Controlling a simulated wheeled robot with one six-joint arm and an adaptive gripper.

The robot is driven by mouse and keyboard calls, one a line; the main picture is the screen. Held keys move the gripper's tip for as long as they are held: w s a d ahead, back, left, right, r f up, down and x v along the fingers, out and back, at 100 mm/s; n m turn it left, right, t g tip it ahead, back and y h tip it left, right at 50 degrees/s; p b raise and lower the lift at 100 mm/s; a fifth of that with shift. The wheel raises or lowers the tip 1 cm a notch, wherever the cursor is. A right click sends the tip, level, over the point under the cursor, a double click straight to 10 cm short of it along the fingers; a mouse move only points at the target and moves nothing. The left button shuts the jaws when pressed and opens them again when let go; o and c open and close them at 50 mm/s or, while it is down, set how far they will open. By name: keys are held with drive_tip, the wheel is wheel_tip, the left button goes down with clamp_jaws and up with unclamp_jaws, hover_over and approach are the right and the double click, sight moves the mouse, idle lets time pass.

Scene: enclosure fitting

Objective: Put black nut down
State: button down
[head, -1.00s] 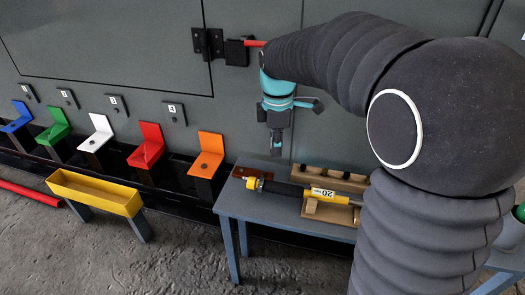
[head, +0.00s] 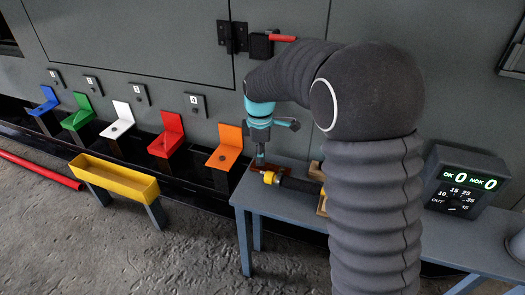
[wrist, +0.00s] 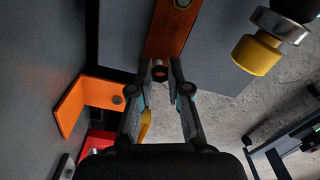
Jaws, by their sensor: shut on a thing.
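The black nut (wrist: 160,74) is a small dark ring between the fingertips of my gripper (wrist: 160,80), in the wrist view. My gripper is shut on it. A red-brown plate (wrist: 164,42) lies beyond the fingertips on the table; I cannot tell whether the nut touches it. The nut is too small to make out there.
Orange (head: 229,147), red and other coloured seats line the wall at left. A yellow trough (head: 115,180) stands in front. A counter box (head: 465,180) stands at right.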

drive_tip(key=shift+f+b, duration=0.3)
drive_tip(key=shift+f, duration=0.3)
drive_tip(key=c, duration=1.1)
unclamp_jaws()
drive_tip(key=shift+f, duration=0.15)
drive_tip(key=shift+c, duration=0.2)
